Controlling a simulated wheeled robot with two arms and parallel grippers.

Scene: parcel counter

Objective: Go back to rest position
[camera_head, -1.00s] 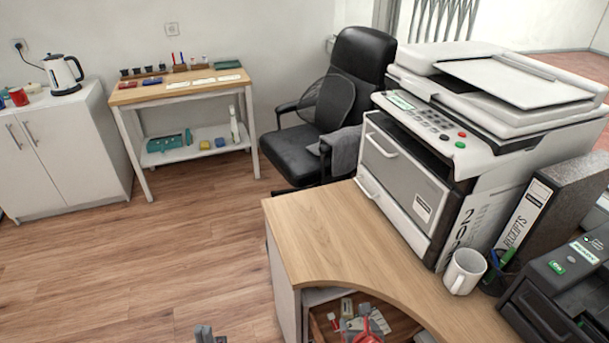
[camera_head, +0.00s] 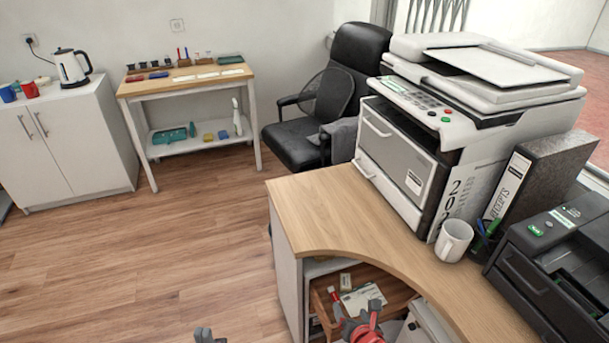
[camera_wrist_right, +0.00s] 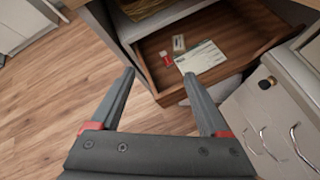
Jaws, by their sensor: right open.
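My right gripper (camera_head: 357,312), grey with red parts, is at the bottom of the head view, in front of the open wooden drawer. In the right wrist view the right gripper (camera_wrist_right: 165,82) has its two fingers wide apart with nothing between them. The drawer (camera_wrist_right: 258,48) holds a pale printed slip (camera_wrist_right: 201,57) and small red and clear items. My left gripper (camera_head: 205,334) shows only as a small grey tip at the bottom edge of the head view. Whether it is open or shut is not clear.
The desk (camera_head: 322,207) has a curved edge above the drawer. A printer (camera_head: 405,165), white mug (camera_head: 453,240), receipts binder (camera_head: 540,180) and black device (camera_head: 555,265) stand on it. A black chair (camera_head: 340,90) is behind. The wooden floor (camera_head: 150,260) at left is clear.

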